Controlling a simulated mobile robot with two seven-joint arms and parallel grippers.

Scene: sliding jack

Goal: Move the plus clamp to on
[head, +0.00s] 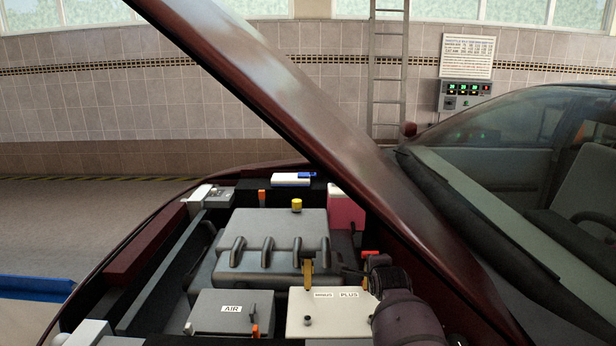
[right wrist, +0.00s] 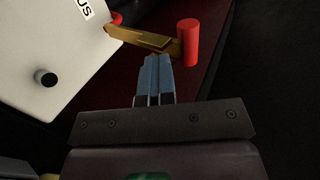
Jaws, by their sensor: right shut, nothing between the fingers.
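The plus clamp (right wrist: 148,39) is a brass bar with a red upright cylinder (right wrist: 188,42) at its outer end, in the right wrist view. Its inner end lies near a red ring by the corner of the white battery (right wrist: 60,40). In the head view a red part (head: 370,253) shows behind the PLUS label, mostly hidden by my right arm. My right gripper (right wrist: 156,62) is shut and empty, its blue fingertips close beside the bar and cylinder; I cannot tell if they touch. My left gripper is not in view.
The battery top (head: 335,319) carries MINUS and PLUS labels and a black post (head: 307,320). An upright brass clamp (head: 308,273) stands at its back edge. The engine cover (head: 270,250) and AIR box (head: 230,312) lie left. The slanting hood (head: 300,110) rises close to my right arm.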

